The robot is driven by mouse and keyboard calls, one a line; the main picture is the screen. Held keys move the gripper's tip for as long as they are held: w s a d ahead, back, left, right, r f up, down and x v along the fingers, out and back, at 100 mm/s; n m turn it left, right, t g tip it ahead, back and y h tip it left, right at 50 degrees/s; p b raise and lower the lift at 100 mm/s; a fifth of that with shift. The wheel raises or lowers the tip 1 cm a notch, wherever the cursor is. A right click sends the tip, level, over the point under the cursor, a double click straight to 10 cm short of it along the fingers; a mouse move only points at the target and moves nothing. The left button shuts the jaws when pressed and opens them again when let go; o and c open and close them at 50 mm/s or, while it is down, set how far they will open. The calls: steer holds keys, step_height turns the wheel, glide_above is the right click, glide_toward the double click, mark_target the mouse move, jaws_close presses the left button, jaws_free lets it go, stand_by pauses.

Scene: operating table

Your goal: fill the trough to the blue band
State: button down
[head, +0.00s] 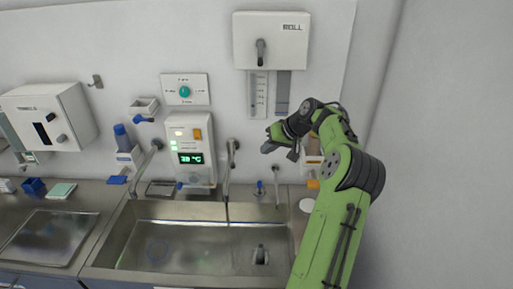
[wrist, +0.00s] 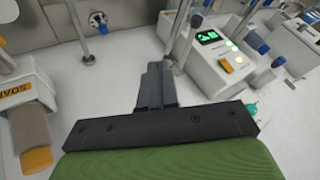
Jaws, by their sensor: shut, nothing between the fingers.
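The steel trough (head: 190,240) lies along the wall at the lower middle of the head view. A drain fitting (head: 260,255) shows at its right end. A tall spout (head: 230,165) stands over the trough. A white control box (head: 190,150) with a green digital display and an amber button is on the wall left of the spout; it also shows in the wrist view (wrist: 215,65). My gripper (head: 267,143) is shut and empty, raised above the trough's right part, right of the spout and touching nothing.
A soap dispenser (wrist: 28,110) with an orange base is beside my gripper in the wrist view. A roll box (head: 270,40) hangs above. Another spout (head: 148,160) and a blue-capped bottle (head: 122,138) stand at left. A steel counter (head: 45,235) lies at far left.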

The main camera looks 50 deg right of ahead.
mark_target(232, 154)
steer(key=w+a+f+p, duration=0.1)
steer(key=w+a+f, duration=0.2)
steer(key=w+f, duration=0.2)
steer(key=w, duration=0.3)
steer(key=shift+a+f, duration=0.3)
steer(key=shift+f, duration=0.1)
steer(key=shift+w, duration=0.15)
steer(key=shift+w+a+r+b, duration=0.1)
steer(key=shift+w+a+b, duration=0.2)
steer(key=shift+w+a, duration=0.4)
steer(key=shift+s, duration=0.2)
